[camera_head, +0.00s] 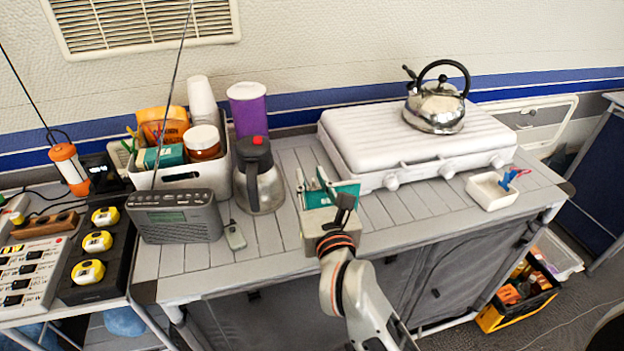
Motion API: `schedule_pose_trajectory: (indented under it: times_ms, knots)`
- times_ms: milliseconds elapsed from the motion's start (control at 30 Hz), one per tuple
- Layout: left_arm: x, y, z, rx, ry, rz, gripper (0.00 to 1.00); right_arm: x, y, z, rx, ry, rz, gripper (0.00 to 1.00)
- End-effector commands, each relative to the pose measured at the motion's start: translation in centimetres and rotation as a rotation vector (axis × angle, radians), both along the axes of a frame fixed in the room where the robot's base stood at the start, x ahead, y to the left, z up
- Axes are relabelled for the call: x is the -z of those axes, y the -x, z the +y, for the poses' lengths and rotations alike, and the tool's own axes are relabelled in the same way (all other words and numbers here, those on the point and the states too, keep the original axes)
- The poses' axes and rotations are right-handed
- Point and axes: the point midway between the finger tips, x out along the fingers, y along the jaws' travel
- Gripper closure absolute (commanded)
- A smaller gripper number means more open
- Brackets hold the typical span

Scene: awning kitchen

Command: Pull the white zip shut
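My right arm comes in from the bottom. Below the table top hangs a grey fabric cabinet front (280,312) with small dark tabs. I cannot make out a white zip on it. My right arm covers part of the front. My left gripper is not in view.
A white stove (405,150) with a steel kettle (437,106) stands at the back right. A steel jug (262,185), a grey radio (178,216) and a white bin (175,179) crowd the left. A black-and-yellow crate (515,303) sits on the floor at right.

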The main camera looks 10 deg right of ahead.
Motion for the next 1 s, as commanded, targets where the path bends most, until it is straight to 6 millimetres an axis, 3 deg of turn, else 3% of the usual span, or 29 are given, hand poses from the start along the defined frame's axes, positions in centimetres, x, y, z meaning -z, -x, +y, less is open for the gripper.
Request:
schedule_pose_trajectory:
  times_ms: [267,700,1000]
  knots:
    - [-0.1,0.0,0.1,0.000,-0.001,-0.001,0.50,0.0,2.2,0.1,-0.002,0.001,0.000,0.78]
    - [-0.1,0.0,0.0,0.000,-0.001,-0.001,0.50,0.1,10.5,0.2,-0.001,0.001,0.003,0.78]
    - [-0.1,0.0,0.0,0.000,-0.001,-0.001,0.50,0.0,12.0,0.3,0.000,0.000,0.000,0.78]
